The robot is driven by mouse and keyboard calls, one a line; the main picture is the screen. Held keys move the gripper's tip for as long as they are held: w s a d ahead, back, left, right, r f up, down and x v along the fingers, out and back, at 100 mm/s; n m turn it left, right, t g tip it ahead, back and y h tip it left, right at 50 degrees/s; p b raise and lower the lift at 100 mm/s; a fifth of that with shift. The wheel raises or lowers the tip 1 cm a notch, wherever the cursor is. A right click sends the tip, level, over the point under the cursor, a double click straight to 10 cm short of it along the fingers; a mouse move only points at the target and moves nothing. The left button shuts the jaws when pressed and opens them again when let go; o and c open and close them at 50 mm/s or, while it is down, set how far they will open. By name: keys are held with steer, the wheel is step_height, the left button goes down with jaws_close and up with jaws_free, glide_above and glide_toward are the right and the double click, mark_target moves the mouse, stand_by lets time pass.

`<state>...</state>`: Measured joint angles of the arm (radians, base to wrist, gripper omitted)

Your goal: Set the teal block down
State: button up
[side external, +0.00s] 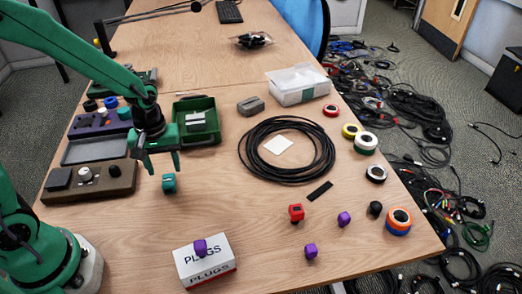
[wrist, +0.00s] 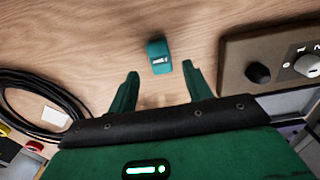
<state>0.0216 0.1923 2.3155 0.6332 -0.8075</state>
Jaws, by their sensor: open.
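The teal block (side external: 168,183) stands on the wooden table below and slightly in front of my gripper (side external: 162,164) in the side view. In the wrist view the teal block (wrist: 159,56) lies beyond the two fingertips, between their lines, with bare table around it. My gripper (wrist: 160,72) is open, its two green fingers spread with nothing between them. The block and the fingers look apart in both views.
A brown panel with a knob (side external: 120,180) lies left of the block. A green bin (side external: 214,137) stands behind. A black cable coil (side external: 247,160) lies to the right. A PLUGS box (side external: 222,262) with a purple block on it is in front. Table between block and coil is clear.

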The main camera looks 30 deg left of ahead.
mark_target(166, 181)
step_height(166, 181, up, 8)
steer(key=shift+f, duration=0.15)
stand_by(0.3)
stand_by(0.5)
steer(key=s+r+m+t, duration=0.5)
steer(key=s+r+m, duration=0.4)
steer(key=r, duration=0.2)
steer(key=shift+s+a+t, duration=0.2)
steer(key=shift+a+t, duration=0.1)
steer(key=shift+a, duration=0.05)
steer(key=shift+r, duration=0.1)
stand_by(1.0)
